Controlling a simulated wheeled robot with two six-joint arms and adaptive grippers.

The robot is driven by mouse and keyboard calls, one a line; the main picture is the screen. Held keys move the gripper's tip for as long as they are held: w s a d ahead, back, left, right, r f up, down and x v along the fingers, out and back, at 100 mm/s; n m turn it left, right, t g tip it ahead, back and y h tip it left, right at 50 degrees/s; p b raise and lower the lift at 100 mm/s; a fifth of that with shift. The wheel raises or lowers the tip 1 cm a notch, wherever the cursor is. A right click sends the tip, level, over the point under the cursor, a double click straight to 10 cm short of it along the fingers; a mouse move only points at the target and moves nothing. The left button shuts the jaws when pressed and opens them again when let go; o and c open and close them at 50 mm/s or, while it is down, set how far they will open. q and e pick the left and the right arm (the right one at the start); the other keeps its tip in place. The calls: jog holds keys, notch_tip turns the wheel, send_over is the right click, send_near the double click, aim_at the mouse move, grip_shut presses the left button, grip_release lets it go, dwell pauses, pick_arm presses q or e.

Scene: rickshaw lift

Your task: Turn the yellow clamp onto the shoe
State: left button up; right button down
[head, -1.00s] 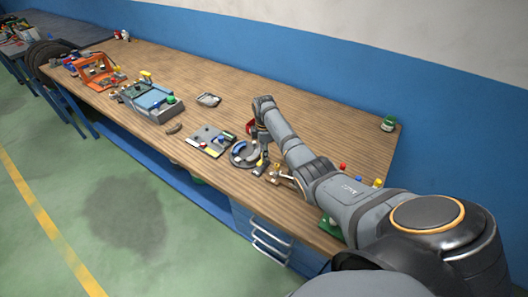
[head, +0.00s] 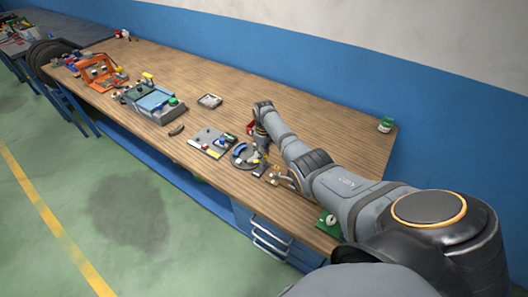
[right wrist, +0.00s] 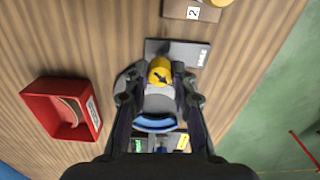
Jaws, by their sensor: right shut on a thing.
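In the right wrist view, the yellow clamp (right wrist: 160,71) is a round knob with a dark arrow on its top, pointing towards the picture's lower right. It sits at the edge of a grey round fixture (right wrist: 158,103) with a dark plate marked with white letters. The blue curved shoe (right wrist: 155,123) lies on the fixture, on the wrist's side of the knob. My right gripper (right wrist: 160,80) is shut on the yellow clamp, one finger on each side. In the head view, the arm partly hides the clamp, and the blue shoe (head: 241,149) shows. My left gripper is out of view.
A red bin (right wrist: 58,112) stands left of the fixture in the right wrist view. A block marked 2 (right wrist: 190,10) lies beyond it. In the head view, a grey board with parts (head: 205,138) lies beside the fixture. The bench's back strip is mostly clear.

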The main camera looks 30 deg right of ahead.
jog(key=m+p, duration=0.1)
jog(key=m, duration=0.3)
jog(key=shift+r+m, duration=0.1)
jog(key=shift+m, duration=0.2)
jog(key=shift+m+p, duration=0.5)
jog(key=shift+m, duration=2)
jog(key=c, duration=1.1)
grip_release()
jog(key=shift+r, duration=0.1)
notch_tip(320, 180, up, 12)
